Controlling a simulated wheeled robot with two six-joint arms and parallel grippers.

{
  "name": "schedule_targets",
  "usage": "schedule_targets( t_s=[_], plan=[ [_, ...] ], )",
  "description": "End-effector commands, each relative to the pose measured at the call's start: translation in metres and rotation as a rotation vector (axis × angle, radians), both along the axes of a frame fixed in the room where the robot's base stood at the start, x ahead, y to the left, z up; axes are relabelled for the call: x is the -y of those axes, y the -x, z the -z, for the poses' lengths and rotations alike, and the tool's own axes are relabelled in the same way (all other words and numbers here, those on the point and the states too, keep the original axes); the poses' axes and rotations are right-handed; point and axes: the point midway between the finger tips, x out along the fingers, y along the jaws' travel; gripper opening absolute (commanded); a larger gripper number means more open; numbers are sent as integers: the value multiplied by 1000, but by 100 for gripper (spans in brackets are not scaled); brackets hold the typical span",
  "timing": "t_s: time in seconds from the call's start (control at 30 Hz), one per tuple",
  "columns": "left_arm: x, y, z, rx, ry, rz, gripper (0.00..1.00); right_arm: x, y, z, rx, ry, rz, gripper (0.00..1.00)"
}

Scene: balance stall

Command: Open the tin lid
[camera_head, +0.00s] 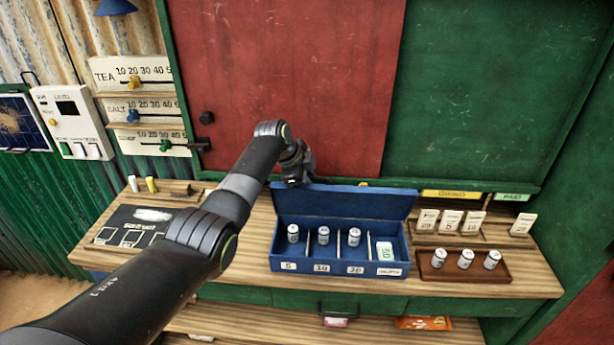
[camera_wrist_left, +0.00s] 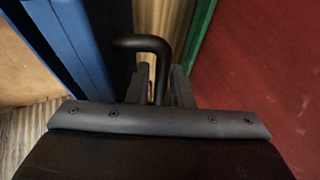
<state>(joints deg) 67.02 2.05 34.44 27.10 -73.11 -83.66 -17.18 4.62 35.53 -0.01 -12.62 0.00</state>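The blue tin (camera_head: 340,267) stands on the wooden counter, with coin-like cylinders in its compartments. Its blue lid (camera_head: 345,203) is up, standing steeply at the back of the tin. My left gripper (camera_head: 296,178) is at the lid's top left edge. In the left wrist view the blue lid (camera_wrist_left: 85,45) is on the left. A black bent handle (camera_wrist_left: 145,43) beside it runs down between the fingers of my left gripper (camera_wrist_left: 160,85), which sit close on both sides of it. The handle's contact with the fingers is partly hidden. My right gripper is out of view.
A brown tray (camera_head: 462,266) with three cylinders stands right of the tin, with number cards (camera_head: 452,220) behind it. A dark board (camera_head: 130,226) lies on the left of the counter. A red panel (camera_head: 285,80) rises close behind the lid.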

Motion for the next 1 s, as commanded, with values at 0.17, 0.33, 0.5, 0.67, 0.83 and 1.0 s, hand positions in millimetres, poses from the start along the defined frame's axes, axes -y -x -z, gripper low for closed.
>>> schedule_targets(
  t_s=[0.17,0.33,0.5,0.67,0.83,1.0],
  plan=[
    [-2,2,-5,1,1,0,20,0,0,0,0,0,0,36],
    [-8,7,-19,3,2,1,20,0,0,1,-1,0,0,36],
    [-18,15,-37,4,1,-1,20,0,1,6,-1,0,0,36],
    [-28,24,-60,6,2,-1,20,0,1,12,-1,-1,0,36],
    [-42,37,-91,6,-1,-1,20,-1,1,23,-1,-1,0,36],
    [-55,50,-121,5,-1,-2,20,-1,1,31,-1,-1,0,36]
  ],
)
